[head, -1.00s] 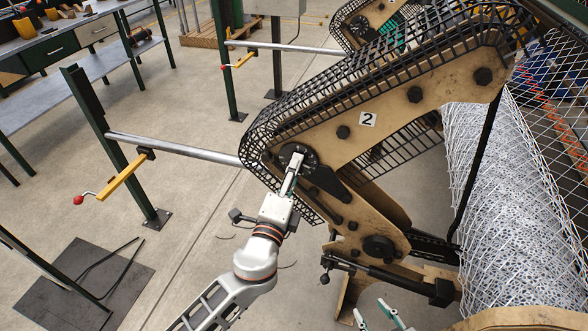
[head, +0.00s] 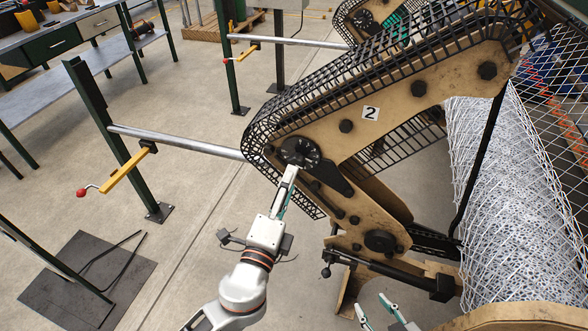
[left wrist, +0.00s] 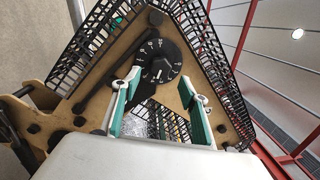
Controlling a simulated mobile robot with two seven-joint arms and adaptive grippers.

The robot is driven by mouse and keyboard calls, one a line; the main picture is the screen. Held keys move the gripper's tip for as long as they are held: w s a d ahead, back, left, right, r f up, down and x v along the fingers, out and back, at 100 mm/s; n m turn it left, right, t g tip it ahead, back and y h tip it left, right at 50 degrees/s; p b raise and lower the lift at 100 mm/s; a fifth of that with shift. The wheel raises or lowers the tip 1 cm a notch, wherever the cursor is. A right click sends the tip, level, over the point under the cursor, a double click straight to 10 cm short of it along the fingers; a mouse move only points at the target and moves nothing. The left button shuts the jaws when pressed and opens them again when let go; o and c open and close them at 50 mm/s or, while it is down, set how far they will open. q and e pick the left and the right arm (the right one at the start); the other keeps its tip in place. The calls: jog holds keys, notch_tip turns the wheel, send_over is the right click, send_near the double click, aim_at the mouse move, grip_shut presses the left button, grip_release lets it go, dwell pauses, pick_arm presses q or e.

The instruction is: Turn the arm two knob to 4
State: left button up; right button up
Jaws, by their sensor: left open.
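The arm two knob (head: 299,151) is a round black dial with white markings on the tan arm plate labelled 2 (head: 371,113). In the left wrist view the dial (left wrist: 157,68) faces me with a raised grip bar across its middle; its numbers are too small to read surely. My left gripper (head: 291,169) is just below the dial, its tips close to the knob's lower edge. In the left wrist view its green-padded fingers (left wrist: 160,78) are spread apart with nothing between them. My right gripper (head: 375,307) is open and empty at the bottom edge.
Black mesh guards (head: 345,75) edge the arm. A metal bar (head: 175,140) with a yellow crank handle (head: 122,172) runs in from a green post at left. A wire mesh roll (head: 510,200) fills the right.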

pick_arm(q)
jog(key=v, duration=0.5)
jog(key=shift+s, duration=0.1)
dwell(0.3)
jog(key=s+a+f+n+g+y, duration=0.1)
jog(key=s+a+f+n, duration=0.3)
jog(key=f, duration=0.4)
jog(key=s+a+f+n+g+y, duration=0.1)
jog(key=s+a+f+n+g, duration=0.3)
jog(key=a+f+n, duration=0.3)
jog(key=s+a+f+n+g+y, duration=0.1)
jog(key=s+a+f+n+g, duration=0.1)
jog(key=s+a+f+n, duration=0.3)
notch_tip(320, 180, down, 6)
jog(key=a+n, duration=0.1)
jog(key=n, duration=0.2)
jog(key=shift+s+g, duration=0.3)
jog(key=shift+s, duration=0.05)
